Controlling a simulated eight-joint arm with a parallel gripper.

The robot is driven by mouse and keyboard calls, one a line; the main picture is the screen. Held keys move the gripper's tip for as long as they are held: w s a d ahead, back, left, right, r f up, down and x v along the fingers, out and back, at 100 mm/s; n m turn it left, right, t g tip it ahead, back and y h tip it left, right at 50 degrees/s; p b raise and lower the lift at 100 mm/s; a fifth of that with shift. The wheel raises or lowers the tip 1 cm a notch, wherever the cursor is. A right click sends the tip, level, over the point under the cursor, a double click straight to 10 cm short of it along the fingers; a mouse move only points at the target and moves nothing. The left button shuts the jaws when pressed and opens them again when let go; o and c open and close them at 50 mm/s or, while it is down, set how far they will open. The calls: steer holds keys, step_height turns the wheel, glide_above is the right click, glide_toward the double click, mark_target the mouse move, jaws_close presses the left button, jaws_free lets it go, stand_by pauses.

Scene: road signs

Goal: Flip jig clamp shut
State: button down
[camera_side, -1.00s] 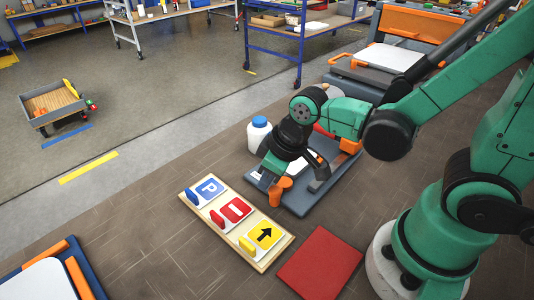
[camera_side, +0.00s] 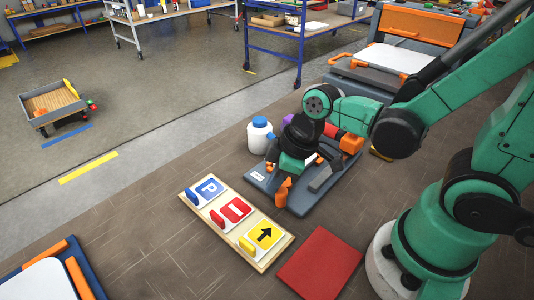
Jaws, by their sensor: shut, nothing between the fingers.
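The jig (camera_side: 300,207) is a blue-grey plate on the brown work surface, right of centre. An orange upright piece (camera_side: 283,192), seemingly the clamp's handle, stands near its front left edge. A grey bar (camera_side: 320,179) lies on the plate to the right of it. My gripper (camera_side: 284,174) is shut and empty, pointing down over the plate, close to the top of the orange piece. I cannot tell whether they touch. My wrist hides much of the jig's middle, so the clamp's position is unclear.
A wooden board (camera_side: 235,222) with blue, red and yellow sign tiles lies front left of the jig. A red square (camera_side: 320,263) lies in front. A white bottle with a blue cap (camera_side: 260,135) stands behind left. An orange-trimmed case (camera_side: 425,30) is at the back.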

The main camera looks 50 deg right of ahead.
steer(key=n, duration=0.1)
steer(key=s+d+n+g, duration=0.1)
steer(key=n, duration=0.1)
steer(key=s+n+y, duration=0.1)
steer(key=n, duration=0.1)
steer(key=shift+d, duration=0.3)
steer(key=n, duration=0.1)
steer(key=n+g, duration=0.1)
steer(key=d+n, duration=0.1)
steer(key=shift+s, duration=0.25)
steer(key=shift+s+d, duration=0.1)
steer(key=shift+d, duration=0.15)
steer(key=a, duration=0.2)
steer(key=a+r, duration=0.1)
steer(key=a, duration=0.1)
steer(key=shift+w+a, duration=0.1)
steer(key=shift+w, duration=0.2)
steer(key=w+d+v, duration=0.1)
steer(key=v, duration=0.9)
steer(key=shift+s, duration=0.3)
steer(key=shift+f, duration=0.15)
